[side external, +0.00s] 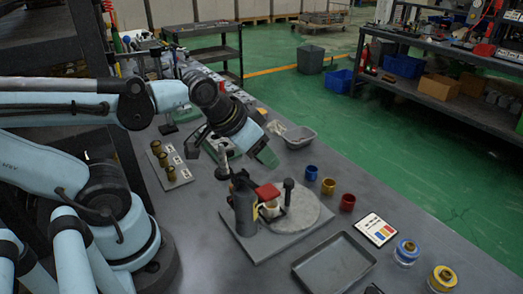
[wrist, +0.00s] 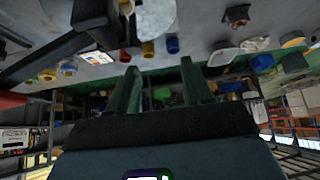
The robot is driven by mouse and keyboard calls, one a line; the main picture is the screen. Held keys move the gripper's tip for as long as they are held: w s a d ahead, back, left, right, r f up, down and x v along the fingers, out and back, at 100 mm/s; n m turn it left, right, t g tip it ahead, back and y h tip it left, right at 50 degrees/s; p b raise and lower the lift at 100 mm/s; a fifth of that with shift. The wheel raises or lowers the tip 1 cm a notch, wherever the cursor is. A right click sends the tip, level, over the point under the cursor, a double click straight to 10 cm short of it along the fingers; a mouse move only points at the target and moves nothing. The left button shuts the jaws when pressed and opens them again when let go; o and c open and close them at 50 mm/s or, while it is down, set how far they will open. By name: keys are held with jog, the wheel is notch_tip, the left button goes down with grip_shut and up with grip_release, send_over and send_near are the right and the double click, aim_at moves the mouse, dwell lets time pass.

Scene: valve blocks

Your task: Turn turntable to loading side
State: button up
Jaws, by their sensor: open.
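The turntable (side external: 303,215) is a round grey disc on a square grey base plate in the side view. A dark upright handle (side external: 288,188) stands on it. A dark cylindrical unit (side external: 245,208) and a red block (side external: 267,191) stand at its left, with a small pale piece beneath the red block. Part of a pale disc, likely the turntable, shows at the top of the wrist view (wrist: 157,14). My gripper (side external: 267,157) is above and behind the turntable, apart from it. In the wrist view its green fingers (wrist: 160,68) are spread with nothing between them.
Blue (side external: 311,173), yellow (side external: 328,186) and red (side external: 347,202) cups stand right of the turntable. A colour card (side external: 376,229) and an empty grey tray (side external: 302,268) lie nearer. Brass pieces (side external: 163,160) stand at left. A grey bin (side external: 298,141) sits behind.

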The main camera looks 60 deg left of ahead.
aim_at(291, 181)
jog(key=w+d+r+m+g, duration=0.4)
jog(key=w+r+m+g, duration=0.1)
jog(key=r+m+g, duration=0.15)
jog(key=shift+m+g, duration=0.25)
jog(key=shift+m, duration=0.1)
jog(key=shift+d+f, duration=0.1)
jog(key=shift+f, duration=5.95)
jog(key=shift+s, duration=0.1)
grip_shut()
